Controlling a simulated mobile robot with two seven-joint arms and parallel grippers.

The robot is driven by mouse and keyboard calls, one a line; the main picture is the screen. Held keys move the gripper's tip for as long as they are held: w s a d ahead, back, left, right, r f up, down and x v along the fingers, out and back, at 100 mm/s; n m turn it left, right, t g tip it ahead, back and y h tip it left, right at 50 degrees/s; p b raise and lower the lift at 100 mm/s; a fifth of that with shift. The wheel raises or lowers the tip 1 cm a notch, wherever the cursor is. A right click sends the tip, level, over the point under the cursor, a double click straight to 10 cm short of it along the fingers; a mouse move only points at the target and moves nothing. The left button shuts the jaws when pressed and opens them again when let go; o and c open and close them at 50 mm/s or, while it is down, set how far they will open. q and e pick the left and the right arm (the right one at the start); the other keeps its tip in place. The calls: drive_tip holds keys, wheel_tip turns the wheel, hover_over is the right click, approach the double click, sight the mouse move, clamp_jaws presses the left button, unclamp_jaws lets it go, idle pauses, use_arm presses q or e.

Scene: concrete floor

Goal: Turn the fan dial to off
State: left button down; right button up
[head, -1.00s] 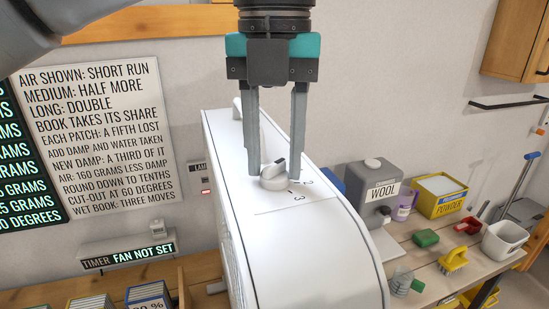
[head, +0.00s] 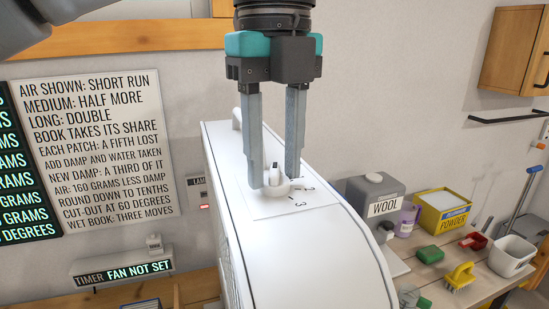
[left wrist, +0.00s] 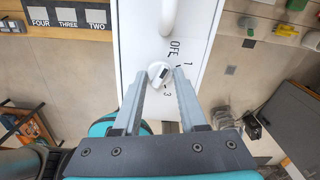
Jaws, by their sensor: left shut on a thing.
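The fan (head: 310,255) is a tall white casing, and its top also shows in the left wrist view (left wrist: 205,25). A small round white dial (head: 274,180) with a raised ridge and a dark mark sits on its top. In the left wrist view the dial (left wrist: 158,70) has OFF, 1 and 3 printed around it; the 2 is hard to see there. The dark mark slants; I cannot tell exactly which label it meets. My left gripper (head: 274,180) points down from above, shut on the dial with a finger on either side. My right gripper is not in view.
A timer display (head: 122,268) reads FAN NOT SET at the lower left. A text board (head: 95,150) hangs on the wall. On the right, a bench (head: 450,298) holds a grey WOOL container (head: 365,190), a yellow POWDER box (head: 443,213) and a white tub (head: 508,255).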

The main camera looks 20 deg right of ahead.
sight(274, 169)
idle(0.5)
use_arm(q)
drive_tip(key=shift+c, duration=2.2)
unclamp_jaws()
drive_tip(key=shift+r, duration=0.1)
wheel_tip(274, 169, up, 15)
drive_tip(key=p, duration=0.6)
drive_tip(key=shift+p, duration=0.3)
